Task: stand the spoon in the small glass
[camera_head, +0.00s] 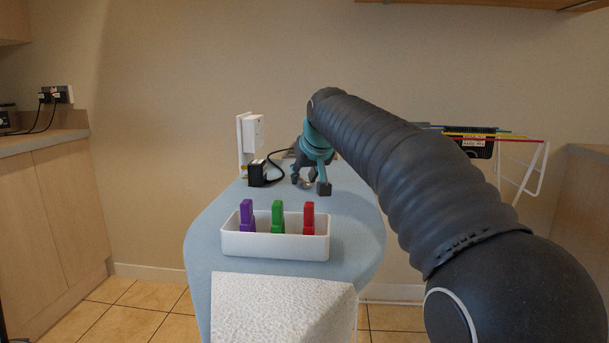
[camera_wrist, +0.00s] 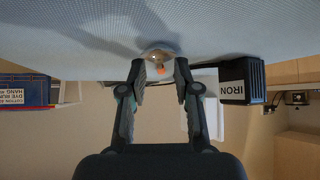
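My gripper (camera_wrist: 160,72) shows in the wrist view with its two fingers apart. Beyond and between the fingertips is a small, shiny, see-through rounded thing (camera_wrist: 157,52), perhaps the glass, with a small orange patch at it. I cannot tell whether the fingers touch it. In the head view my gripper (camera_head: 310,184) is low over the far part of the blue board, and its fingers are partly hidden. I cannot make out a spoon in either view.
The blue ironing board (camera_head: 205,262) carries a white tray (camera_head: 275,246) with purple, green and red pegs. A black box (camera_head: 258,173) with a cable, marked IRON in the wrist view (camera_wrist: 240,82), stands left of my gripper. A white textured block (camera_head: 283,305) is in front.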

